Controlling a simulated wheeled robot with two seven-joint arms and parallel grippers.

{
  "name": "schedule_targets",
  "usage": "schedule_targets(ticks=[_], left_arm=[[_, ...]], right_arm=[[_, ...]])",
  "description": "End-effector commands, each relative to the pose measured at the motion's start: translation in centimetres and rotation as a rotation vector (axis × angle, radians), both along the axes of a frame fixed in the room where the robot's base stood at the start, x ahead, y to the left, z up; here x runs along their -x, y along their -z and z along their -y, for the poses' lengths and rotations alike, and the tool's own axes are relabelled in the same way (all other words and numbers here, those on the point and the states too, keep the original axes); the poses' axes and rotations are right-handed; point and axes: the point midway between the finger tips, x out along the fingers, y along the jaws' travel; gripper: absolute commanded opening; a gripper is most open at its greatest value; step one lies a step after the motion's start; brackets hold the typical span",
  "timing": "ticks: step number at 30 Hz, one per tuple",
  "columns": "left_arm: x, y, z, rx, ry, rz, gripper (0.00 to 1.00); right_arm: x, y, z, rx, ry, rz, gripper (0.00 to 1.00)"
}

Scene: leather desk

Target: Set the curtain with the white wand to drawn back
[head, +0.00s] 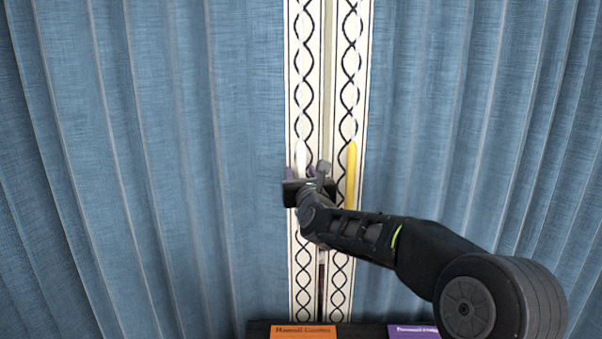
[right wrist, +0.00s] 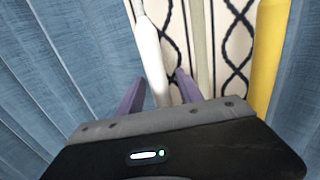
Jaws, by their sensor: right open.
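The white wand (head: 301,154) hangs upright on the patterned edge band of the left blue curtain (head: 190,120). My right gripper (head: 300,174) is at the wand's lower part, its arm coming in from the right. In the right wrist view the white wand (right wrist: 150,58) runs between the two open purple fingers (right wrist: 160,92); whether they touch it I cannot tell. The wand's lower end is hidden behind the gripper body. My left gripper is not in view.
A yellow wand (head: 351,175) hangs close to the right on the right curtain's (head: 440,100) edge band; it also shows in the right wrist view (right wrist: 268,55). An orange item (head: 303,332) and a purple item (head: 413,331) lie below at the bottom edge.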

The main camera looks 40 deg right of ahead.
Motion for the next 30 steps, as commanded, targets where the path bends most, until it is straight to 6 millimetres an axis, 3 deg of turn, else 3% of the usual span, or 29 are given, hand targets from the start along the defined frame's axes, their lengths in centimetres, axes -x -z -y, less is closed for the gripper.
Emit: schedule_targets(ticks=[17, 30], left_arm=[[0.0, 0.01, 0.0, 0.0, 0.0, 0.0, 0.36], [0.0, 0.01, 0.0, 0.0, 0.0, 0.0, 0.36]], right_arm=[[0.03, -0.01, -0.04, 0.0, 0.0, 0.0, 0.0], [0.02, -0.01, -0.04, 0.0, 0.0, 0.0, 0.0]])
